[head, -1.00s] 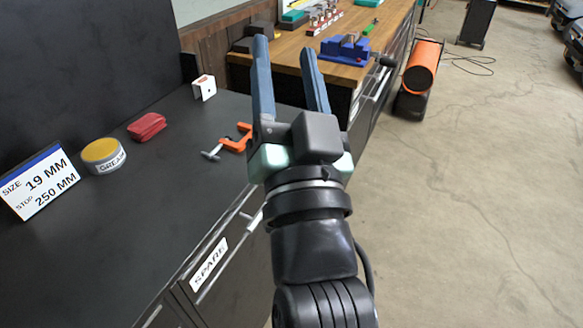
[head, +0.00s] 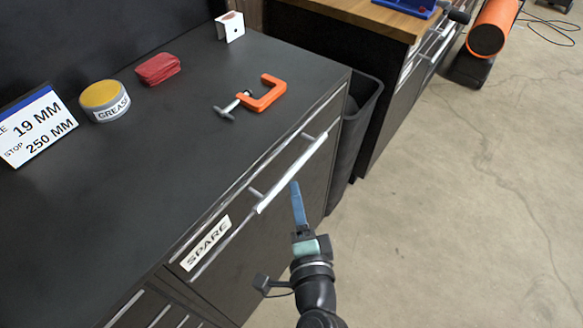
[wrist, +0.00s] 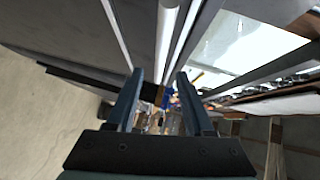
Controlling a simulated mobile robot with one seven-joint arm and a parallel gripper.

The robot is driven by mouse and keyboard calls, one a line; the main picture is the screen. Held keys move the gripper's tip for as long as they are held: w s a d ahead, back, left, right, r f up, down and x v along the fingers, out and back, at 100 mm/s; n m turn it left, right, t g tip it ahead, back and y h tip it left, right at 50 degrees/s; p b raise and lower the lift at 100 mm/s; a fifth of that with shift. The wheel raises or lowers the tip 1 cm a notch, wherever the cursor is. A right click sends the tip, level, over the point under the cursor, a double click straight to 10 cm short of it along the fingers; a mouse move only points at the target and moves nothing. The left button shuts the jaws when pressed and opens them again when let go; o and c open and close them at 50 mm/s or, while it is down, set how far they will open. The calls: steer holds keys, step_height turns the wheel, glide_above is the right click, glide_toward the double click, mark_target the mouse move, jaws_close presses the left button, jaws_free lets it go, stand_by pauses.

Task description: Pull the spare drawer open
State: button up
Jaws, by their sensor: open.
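The spare drawer (head: 235,262) is shut in the front of the dark cabinet, marked by a white SPARE label (head: 206,243). Its silver bar handle (head: 293,172) runs along the upper front on two posts. My gripper (head: 295,184) is at the handle's front side, near its middle, with its blue fingers pointing up toward the bar. In the wrist view my gripper (wrist: 165,95) is open, and the handle bar (wrist: 168,35) lies ahead, in line with the gap between the fingers. I cannot tell whether the bar is between the fingertips or just beyond them.
On the cabinet top (head: 150,195) are an orange clamp (head: 262,95), a red pouch (head: 157,68), a grease tin (head: 104,100), a size sign (head: 38,127) and a white bracket (head: 230,27). A dark bin (head: 358,115) stands right of the cabinet.

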mark_target(292, 169)
steer(key=w, duration=0.5)
steer(key=w+a+f, duration=0.1)
steer(key=w, duration=0.2)
steer(key=shift+a, duration=0.1)
steer(key=shift+c, duration=0.3)
jaws_close()
stand_by(0.9)
